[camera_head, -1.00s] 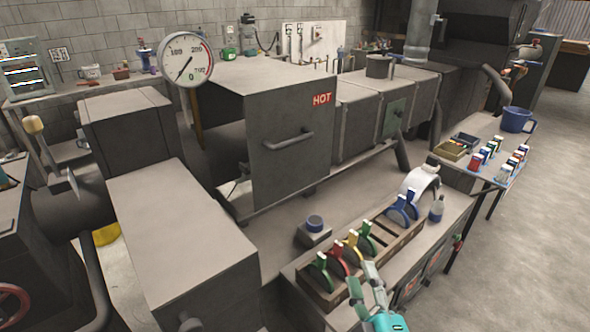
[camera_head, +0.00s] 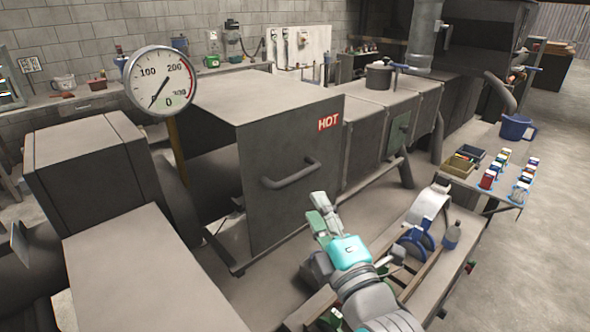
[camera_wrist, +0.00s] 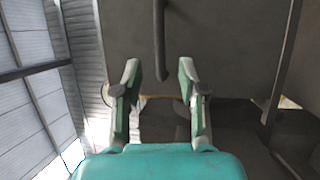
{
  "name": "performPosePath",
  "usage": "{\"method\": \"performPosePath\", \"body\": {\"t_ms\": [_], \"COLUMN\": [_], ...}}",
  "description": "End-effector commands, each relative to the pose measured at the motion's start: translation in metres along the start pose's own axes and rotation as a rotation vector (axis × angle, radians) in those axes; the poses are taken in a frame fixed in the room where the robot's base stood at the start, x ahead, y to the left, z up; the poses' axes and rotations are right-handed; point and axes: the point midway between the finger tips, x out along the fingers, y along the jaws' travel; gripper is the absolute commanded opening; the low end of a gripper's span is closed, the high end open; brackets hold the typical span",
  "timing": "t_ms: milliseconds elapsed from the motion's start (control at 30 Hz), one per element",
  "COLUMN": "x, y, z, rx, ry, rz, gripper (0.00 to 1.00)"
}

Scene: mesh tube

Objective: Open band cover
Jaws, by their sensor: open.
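The band cover is a dark grey metal panel (camera_head: 275,215) with a red "HOT" label near its top right corner. It stands upright on the front of the long box. Its bar handle (camera_head: 291,174) runs across the panel below the label. My gripper (camera_head: 319,207) is open and empty, just right of and below the handle in the head view. In the wrist view, the handle (camera_wrist: 159,45) lies ahead, in line with the gap between the open fingers (camera_wrist: 160,80). Handle and fingers look apart. The cover also fills the upper part of the wrist view (camera_wrist: 225,45).
A round gauge (camera_head: 161,81) stands left of the cover.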

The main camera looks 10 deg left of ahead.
Motion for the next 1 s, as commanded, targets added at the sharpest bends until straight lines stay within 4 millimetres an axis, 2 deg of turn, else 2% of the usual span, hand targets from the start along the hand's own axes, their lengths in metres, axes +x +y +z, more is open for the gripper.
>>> {"method": "performPosePath", "body": {"t_ms": [500,700,1000], "x": [0.083,0.098,0.101], "y": [0.000,0.000,-0.001], "z": [0.000,0.000,0.000], "rx": [0.002,0.001,0.002], "ry": [0.000,0.000,0.000], "rz": [-0.001,0.000,0.000], "gripper": [0.41,0.41,0.41]}}
